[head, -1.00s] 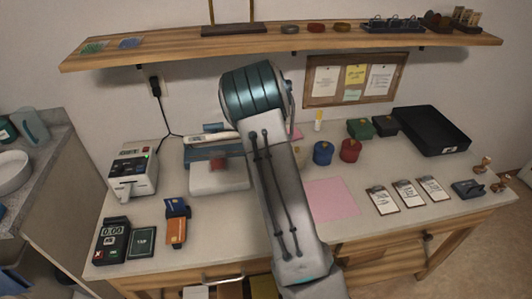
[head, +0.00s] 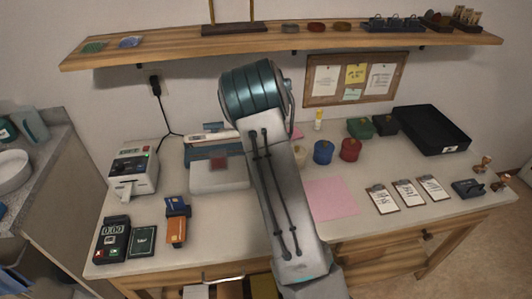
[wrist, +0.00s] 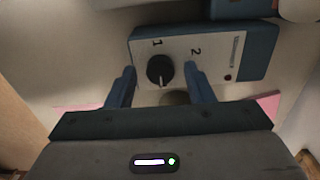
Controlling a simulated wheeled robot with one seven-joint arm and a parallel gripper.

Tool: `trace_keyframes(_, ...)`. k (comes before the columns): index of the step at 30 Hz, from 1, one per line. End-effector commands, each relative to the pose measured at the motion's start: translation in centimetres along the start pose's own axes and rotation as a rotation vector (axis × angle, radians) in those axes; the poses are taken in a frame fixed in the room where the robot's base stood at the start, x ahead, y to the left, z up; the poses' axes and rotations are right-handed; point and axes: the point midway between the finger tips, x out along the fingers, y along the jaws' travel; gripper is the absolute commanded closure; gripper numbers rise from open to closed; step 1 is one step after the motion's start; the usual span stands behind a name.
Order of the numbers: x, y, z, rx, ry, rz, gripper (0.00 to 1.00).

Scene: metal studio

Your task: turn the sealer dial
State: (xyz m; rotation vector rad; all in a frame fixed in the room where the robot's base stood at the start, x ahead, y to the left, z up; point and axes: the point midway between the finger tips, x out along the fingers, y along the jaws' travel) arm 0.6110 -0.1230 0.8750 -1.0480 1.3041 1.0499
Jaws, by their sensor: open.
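The sealer (head: 205,134) lies on the bench behind a white box with a red patch in the head view, partly hidden by my arm. In the wrist view the sealer's white panel (wrist: 200,50) has a blue body, the marks 1 and 2 and a small red light. Its round black dial (wrist: 160,70) carries a pale pointer line aimed down in the picture, toward neither number. My gripper (wrist: 160,85) is open, with one blue finger on each side of the dial. I cannot tell whether a finger touches it. In the head view my arm hides the gripper.
A white label printer (head: 133,170), a card terminal (head: 112,240) and a card holder (head: 177,222) stand left of my arm. A wooden shelf (head: 280,42) runs above the bench.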

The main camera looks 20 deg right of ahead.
Motion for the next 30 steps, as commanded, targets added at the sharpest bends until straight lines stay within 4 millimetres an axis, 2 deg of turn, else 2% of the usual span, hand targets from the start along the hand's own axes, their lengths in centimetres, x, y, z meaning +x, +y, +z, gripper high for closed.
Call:
trace_keyframes(5, -2.4, -0.1, 0.1, 0.0, -0.001, -0.005, 0.52)
trace_keyframes(12, -8.0, -0.1, 0.0, 0.0, -0.001, -0.006, 0.52)
trace_keyframes(18, -11.8, -0.1, 0.0, -0.001, 0.0, -0.005, 0.52)
trace_keyframes(24, -13.4, 0.0, 0.0, 0.0, 0.0, -0.003, 0.52)
trace_keyframes(30, -13.6, 0.0, 0.0, 0.0, 0.0, -0.001, 0.52)
